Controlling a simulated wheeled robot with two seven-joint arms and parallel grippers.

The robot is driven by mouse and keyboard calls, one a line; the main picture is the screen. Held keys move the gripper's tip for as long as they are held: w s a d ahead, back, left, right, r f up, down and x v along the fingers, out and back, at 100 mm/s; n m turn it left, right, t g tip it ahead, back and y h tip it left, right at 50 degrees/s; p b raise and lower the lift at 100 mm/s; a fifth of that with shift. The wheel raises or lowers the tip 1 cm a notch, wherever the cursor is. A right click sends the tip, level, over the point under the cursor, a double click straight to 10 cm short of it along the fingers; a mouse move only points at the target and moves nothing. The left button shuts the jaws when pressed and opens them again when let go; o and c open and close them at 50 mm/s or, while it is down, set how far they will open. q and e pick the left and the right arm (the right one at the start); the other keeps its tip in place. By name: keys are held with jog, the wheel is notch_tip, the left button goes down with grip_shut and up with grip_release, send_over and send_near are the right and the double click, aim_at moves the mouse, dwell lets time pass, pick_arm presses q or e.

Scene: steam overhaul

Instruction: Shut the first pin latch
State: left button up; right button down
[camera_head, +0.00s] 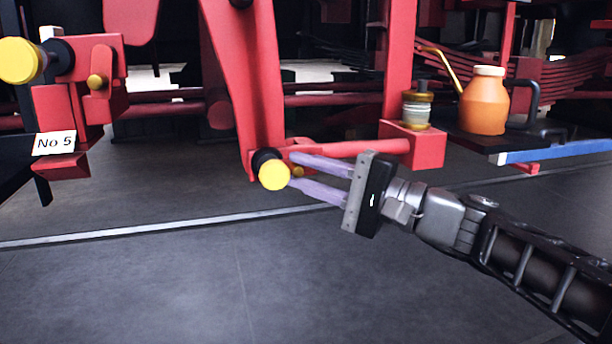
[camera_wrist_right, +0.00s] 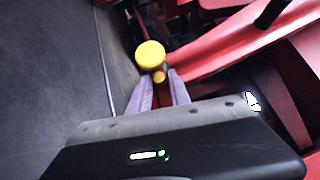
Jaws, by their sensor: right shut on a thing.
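A pin with a round yellow end (camera_head: 274,174) and a black collar sits at the lower end of a red hanging lever; the yellow end also shows in the wrist view (camera_wrist_right: 150,54). Beside it is a small yellow knob (camera_head: 298,171), apparently the pin latch's knob. It also shows in the wrist view (camera_wrist_right: 159,77) between my fingertips. My right gripper (camera_head: 292,173) reaches in from the right, its pale purple fingers shut on this knob. The fingers partly hide the latch, so its exact position is unclear. My left gripper is not in view.
Another yellow-ended pin (camera_head: 20,60) and a small yellow knob (camera_head: 96,82) are on red brackets at left, near a "No 5" plate (camera_head: 55,142). An orange oil can (camera_head: 484,102) and a glass-and-brass cup (camera_head: 417,108) stand at right. The floor in front is clear.

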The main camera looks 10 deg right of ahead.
jog(key=c, duration=1.4)
grip_release()
jog(key=shift+o, duration=0.2)
jog(key=shift+d, duration=0.15)
jog(key=p+v, duration=0.1)
jog(key=v, duration=0.6)
jog(key=shift+s+d+p, duration=0.2)
jog(key=shift+p, duration=0.2)
